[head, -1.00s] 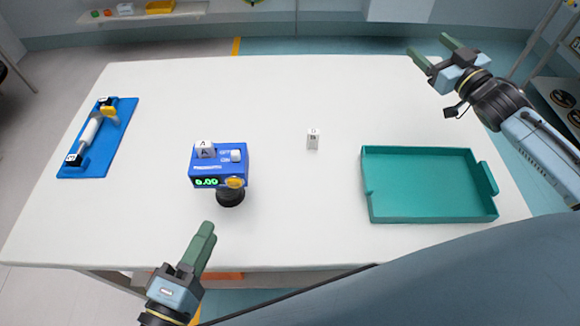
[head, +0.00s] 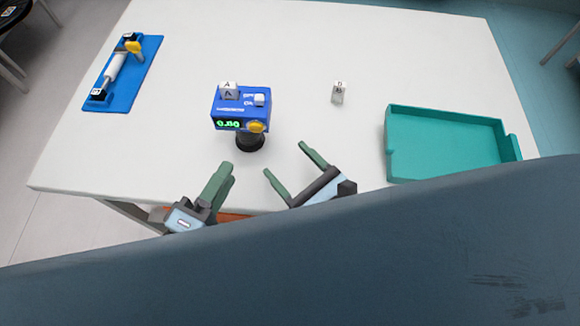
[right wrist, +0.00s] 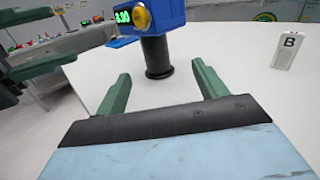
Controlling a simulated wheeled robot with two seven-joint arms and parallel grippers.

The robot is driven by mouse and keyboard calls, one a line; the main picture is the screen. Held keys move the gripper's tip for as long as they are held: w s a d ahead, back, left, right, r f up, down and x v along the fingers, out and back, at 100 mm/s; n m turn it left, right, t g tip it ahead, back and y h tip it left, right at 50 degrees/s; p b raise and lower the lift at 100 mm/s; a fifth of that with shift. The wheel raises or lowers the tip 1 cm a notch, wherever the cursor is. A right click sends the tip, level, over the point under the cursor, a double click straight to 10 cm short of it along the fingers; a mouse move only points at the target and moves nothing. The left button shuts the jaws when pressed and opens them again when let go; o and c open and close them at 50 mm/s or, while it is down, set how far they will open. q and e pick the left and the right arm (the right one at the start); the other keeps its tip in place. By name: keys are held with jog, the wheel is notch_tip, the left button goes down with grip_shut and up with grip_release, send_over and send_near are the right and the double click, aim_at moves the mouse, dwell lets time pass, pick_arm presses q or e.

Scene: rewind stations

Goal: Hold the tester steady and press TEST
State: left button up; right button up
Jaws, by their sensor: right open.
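The tester (head: 240,108) is a blue box with a lit green display, a yellow button (head: 256,127) and a white switch (head: 260,99), on a dark round post (head: 250,142). The tester also shows at the top of the right wrist view (right wrist: 165,14). My left gripper (head: 225,172) is in front of the tester, apart from it; its two fingers show apart in the right wrist view (right wrist: 50,40). My right gripper (head: 288,160) is open and empty, in front and to the right, with the post ahead between its fingers.
A white block marked B (head: 339,92) stands right of the tester. A teal tray (head: 450,145) is at the right. A blue board (head: 142,80) with a white cylinder and a yellow knob lies at the far left. The white table (head: 330,40) is clear behind the tester.

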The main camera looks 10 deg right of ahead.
aim_at(254, 135)
jog(key=shift+s+a+f+m, duration=0.25)
jog(key=shift+a+m, duration=0.05)
jog(key=shift+a, duration=0.05)
jog(key=shift+w+a, duration=0.15)
jog(key=shift+w, duration=0.05)
jog(key=x, duration=1.2)
jog(key=shift+w+a+f, duration=0.15)
jog(key=shift+w+a, duration=0.1)
jog(key=shift+c, duration=0.3)
jog(key=c, duration=1.2)
pick_arm(q)
grip_shut()
